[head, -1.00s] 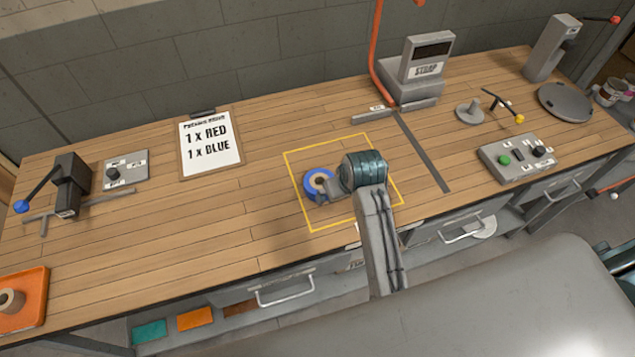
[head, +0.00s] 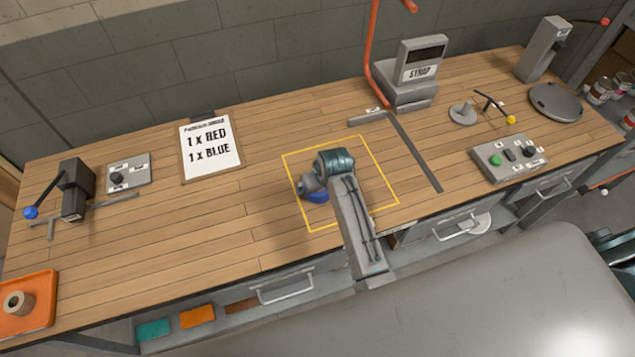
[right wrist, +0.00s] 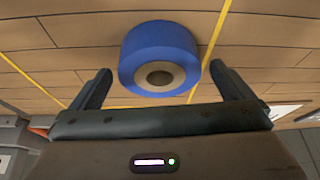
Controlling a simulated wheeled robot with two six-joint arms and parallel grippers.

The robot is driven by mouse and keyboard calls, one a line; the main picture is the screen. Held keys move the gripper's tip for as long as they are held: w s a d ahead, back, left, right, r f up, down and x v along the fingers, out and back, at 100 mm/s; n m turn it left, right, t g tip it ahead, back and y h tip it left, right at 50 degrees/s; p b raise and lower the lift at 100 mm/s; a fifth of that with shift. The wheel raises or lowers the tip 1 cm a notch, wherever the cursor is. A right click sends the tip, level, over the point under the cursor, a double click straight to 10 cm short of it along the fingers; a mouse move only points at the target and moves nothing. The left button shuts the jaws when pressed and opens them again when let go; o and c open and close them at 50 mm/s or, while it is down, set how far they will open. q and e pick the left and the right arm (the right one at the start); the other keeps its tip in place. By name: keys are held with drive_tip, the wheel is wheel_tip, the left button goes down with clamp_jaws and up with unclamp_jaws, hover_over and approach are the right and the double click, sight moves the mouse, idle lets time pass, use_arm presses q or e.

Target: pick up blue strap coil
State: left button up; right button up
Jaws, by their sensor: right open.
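The blue strap coil (right wrist: 160,50) lies on the wooden bench, with a pale core and a dark hole facing up in the right wrist view. It stands ahead of my right gripper (right wrist: 160,82), whose two fingers are spread apart on either side of its near edge. No finger is seen closed on it. In the head view the coil (head: 316,196) is mostly hidden under my right gripper (head: 308,189), inside the yellow square outline (head: 371,142). My left gripper is not in view.
An order board (head: 211,155) reading 1 x RED, 1 x BLUE lies to the left. A strap machine (head: 412,80) and a button box (head: 509,161) stand to the right. An orange tray (head: 44,310) with a tan roll (head: 18,303) is at front left.

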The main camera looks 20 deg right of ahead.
drive_tip(key=shift+x, duration=1.05)
drive_tip(key=c, duration=0.9)
drive_tip(key=shift+c, duration=0.6)
drive_tip(key=shift+w+r, duration=0.1)
